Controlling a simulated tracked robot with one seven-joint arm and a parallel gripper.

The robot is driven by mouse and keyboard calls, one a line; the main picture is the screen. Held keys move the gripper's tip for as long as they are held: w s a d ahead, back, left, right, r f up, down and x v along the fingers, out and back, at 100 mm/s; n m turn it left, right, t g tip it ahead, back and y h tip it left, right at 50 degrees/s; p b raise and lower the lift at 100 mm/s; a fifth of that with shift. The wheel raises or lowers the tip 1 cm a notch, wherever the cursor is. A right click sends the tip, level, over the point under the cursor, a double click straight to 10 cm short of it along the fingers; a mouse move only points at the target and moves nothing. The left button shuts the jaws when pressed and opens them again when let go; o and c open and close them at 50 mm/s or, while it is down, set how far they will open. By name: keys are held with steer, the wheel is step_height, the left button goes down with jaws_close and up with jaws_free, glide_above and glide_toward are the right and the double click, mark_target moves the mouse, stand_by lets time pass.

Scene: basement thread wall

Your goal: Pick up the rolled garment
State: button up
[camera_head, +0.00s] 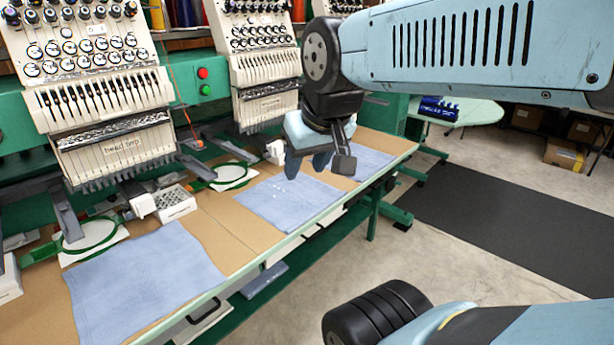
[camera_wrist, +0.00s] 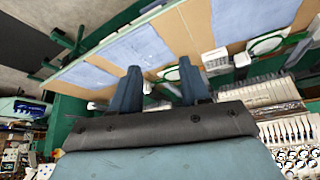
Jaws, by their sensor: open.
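Flat light-blue cloths lie on the tan table: a near one (camera_head: 145,285), a middle one (camera_head: 285,205) and a far one (camera_head: 370,162) partly hidden by my gripper. My gripper (camera_head: 307,164) hangs above the table between the middle and far cloths, fingers pointing down. In the wrist view its two blue fingers (camera_wrist: 160,84) are spread apart with nothing held between them. The wrist view also shows a blue cloth (camera_wrist: 140,48) beyond the fingers.
Embroidery machine heads (camera_head: 105,95) stand along the table's back. Green hoops (camera_head: 90,234) and a white box (camera_head: 175,203) sit under them. A dark-blue item (camera_head: 438,108) lies on a pale green table (camera_head: 475,112) behind. Concrete floor and a dark mat (camera_head: 500,215) are open at right.

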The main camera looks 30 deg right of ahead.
steer(key=w+f+m, duration=0.1)
steer(key=w+m, duration=0.1)
steer(key=w, duration=0.2)
steer(key=m+g+y, duration=0.1)
steer(key=m+g, duration=0.2)
steer(key=m, duration=0.9)
glide_above(309, 215)
steer(key=s+d, duration=0.2)
steer(key=s, duration=0.2)
steer(key=s+x, duration=0.2)
steer(key=x, duration=0.6)
steer(key=s+d+f+x, duration=0.1)
steer(key=s+x, duration=0.1)
steer(key=x, duration=0.7)
steer(key=shift+f, duration=0.25)
steer(key=shift+w+d, duration=0.1)
steer(key=x, duration=1.3)
steer(key=shift+w+f, duration=0.35)
steer(key=shift+c, duration=0.4)
jaws_close()
